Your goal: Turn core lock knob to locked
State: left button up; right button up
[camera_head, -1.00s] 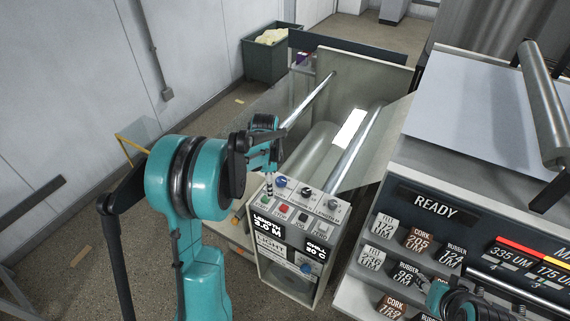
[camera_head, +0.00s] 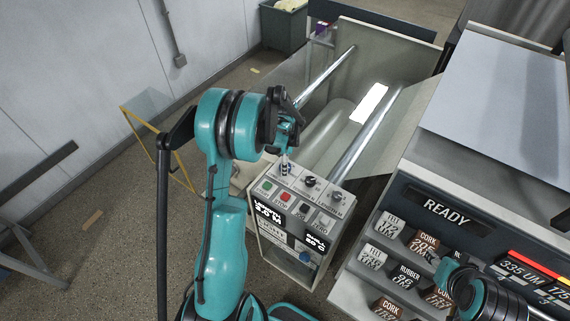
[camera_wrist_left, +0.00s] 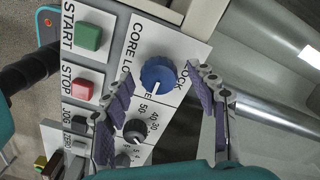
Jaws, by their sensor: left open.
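The core lock knob (camera_wrist_left: 159,78) is a round blue dial on a pale control panel (camera_head: 291,206). In the left wrist view it has a white line pointing down the picture, and the print "CORE LO" shows beside it. My left gripper (camera_wrist_left: 163,92) is open, with one purple-padded finger on each side of the knob and gaps between. In the head view my left gripper (camera_head: 287,155) is over the panel's far left corner and partly hides the knob there. My right gripper (camera_head: 445,270) is at the lower right, its fingers unclear.
Green start (camera_wrist_left: 88,36) and red stop (camera_wrist_left: 83,89) buttons sit beside the knob. A black dial (camera_wrist_left: 135,131) is close below it. Metal rollers (camera_head: 365,140) lie behind the panel. A machine with a READY display (camera_head: 447,208) stands to the right.

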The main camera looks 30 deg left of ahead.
pick_arm(q)
jog(key=shift+f, duration=0.2)
jog(key=shift+s, duration=0.1)
jog(key=c, duration=1.2)
jog(key=shift+o, duration=0.2)
